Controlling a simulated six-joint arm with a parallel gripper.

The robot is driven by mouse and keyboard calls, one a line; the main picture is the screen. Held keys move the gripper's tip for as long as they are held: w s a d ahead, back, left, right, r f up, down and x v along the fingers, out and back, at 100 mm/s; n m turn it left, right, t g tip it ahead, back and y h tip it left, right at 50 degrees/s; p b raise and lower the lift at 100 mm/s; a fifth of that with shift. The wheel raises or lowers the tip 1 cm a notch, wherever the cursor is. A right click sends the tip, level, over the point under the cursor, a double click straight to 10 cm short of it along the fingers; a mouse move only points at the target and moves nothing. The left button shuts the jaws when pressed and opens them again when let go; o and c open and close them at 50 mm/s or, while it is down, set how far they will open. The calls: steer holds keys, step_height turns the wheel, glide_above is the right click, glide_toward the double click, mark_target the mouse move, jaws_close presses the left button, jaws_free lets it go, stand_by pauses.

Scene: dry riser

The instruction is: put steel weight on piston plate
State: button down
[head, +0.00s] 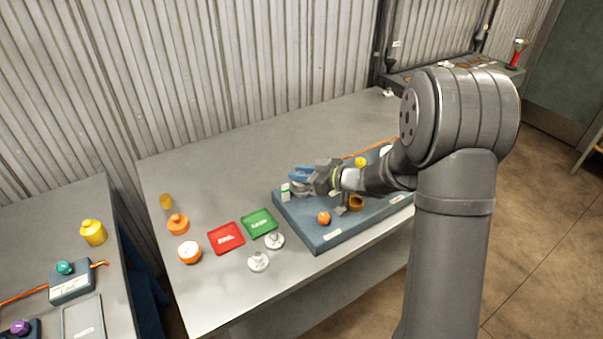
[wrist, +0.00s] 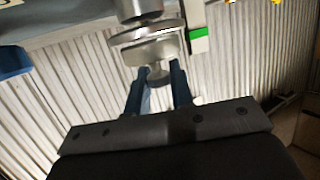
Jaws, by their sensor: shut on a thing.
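My gripper (head: 302,174) is above the left back part of the blue base board (head: 318,234). In the wrist view, my gripper's blue fingers (wrist: 159,82) are shut on the knob of a steel weight (wrist: 152,50). The weight's disc is right against or just over a round metal plate (wrist: 143,33), which seems to be the piston plate, on a metal cylinder (wrist: 139,8). I cannot tell whether the two touch. The weight looks slightly tilted. In the head view, my gripper mostly hides the weight and plate.
A white post with a green band (head: 285,192) stands close beside the plate. Two more knobbed steel pieces (head: 274,241) (head: 258,261) stand on the table near a green tray (head: 259,223) and a red tray (head: 226,238). An orange ball (head: 324,218) is on the board.

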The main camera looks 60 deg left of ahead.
steer(key=shift+f, duration=0.15)
steer(key=c, duration=1.3)
jaws_free()
steer(key=shift+o, duration=0.2)
steer(key=shift+r, duration=0.2)
steer(key=v, duration=1.2)
steer(key=shift+w, duration=0.1)
steer(key=x, duration=1.2)
steer(key=shift+r, duration=1.35)
